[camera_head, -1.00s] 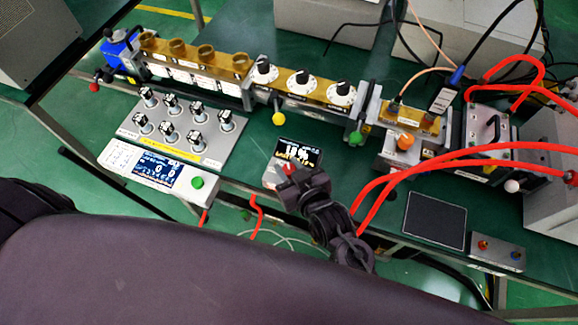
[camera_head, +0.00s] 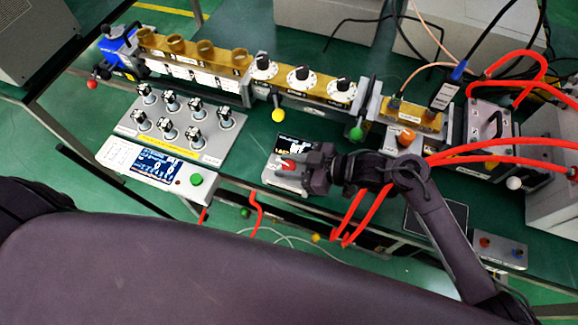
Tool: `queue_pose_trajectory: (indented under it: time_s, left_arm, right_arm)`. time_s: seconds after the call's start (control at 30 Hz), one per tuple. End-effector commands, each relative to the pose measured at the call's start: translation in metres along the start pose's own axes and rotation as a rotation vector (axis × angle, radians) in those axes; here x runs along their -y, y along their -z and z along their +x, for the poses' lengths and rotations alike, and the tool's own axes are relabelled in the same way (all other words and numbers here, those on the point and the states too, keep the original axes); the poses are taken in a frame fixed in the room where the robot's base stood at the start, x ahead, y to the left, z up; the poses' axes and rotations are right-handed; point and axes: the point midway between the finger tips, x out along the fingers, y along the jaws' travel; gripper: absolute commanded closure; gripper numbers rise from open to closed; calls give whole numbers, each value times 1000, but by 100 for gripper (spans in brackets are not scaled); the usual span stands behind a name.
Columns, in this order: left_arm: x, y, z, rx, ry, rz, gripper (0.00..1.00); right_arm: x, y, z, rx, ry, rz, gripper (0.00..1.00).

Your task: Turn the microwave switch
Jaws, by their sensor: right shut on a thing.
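A small grey box with a dark display (camera_head: 297,145) stands near the front edge of the green bench. A red knob (camera_head: 287,165) sits on its front face. My right gripper (camera_head: 300,167) reaches in from the right, with its fingers at the knob and shut on it. The fingers and wrist hide the box's right part. The lettering on the display is too small to read surely. My left gripper is not in view.
A row of brass waveguide parts with white dials (camera_head: 302,78) runs behind the box. A meter with a blue screen (camera_head: 158,168) and green button stands left. Red cables (camera_head: 500,150) cross close to my right arm. A grey two-button box (camera_head: 498,250) sits right.

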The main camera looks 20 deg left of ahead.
Motion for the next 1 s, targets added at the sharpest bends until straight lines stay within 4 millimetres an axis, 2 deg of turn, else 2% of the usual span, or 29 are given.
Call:
queue_pose_trajectory:
  time_s: [0.03,0.1,0.4,0.97,1.0]
  left_arm:
    - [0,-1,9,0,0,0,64]
    - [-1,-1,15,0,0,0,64]
    - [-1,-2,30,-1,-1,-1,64]
    - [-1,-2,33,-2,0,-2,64]
    - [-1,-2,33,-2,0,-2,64]
  right_arm:
    - [-3,-3,1,1,27,-18,93]
    - [-3,-3,1,1,69,-35,93]
    - [-1,-1,1,-1,186,-81,93]
    - [0,1,0,-2,218,-93,93]
    - [0,1,0,-2,218,-93,69]
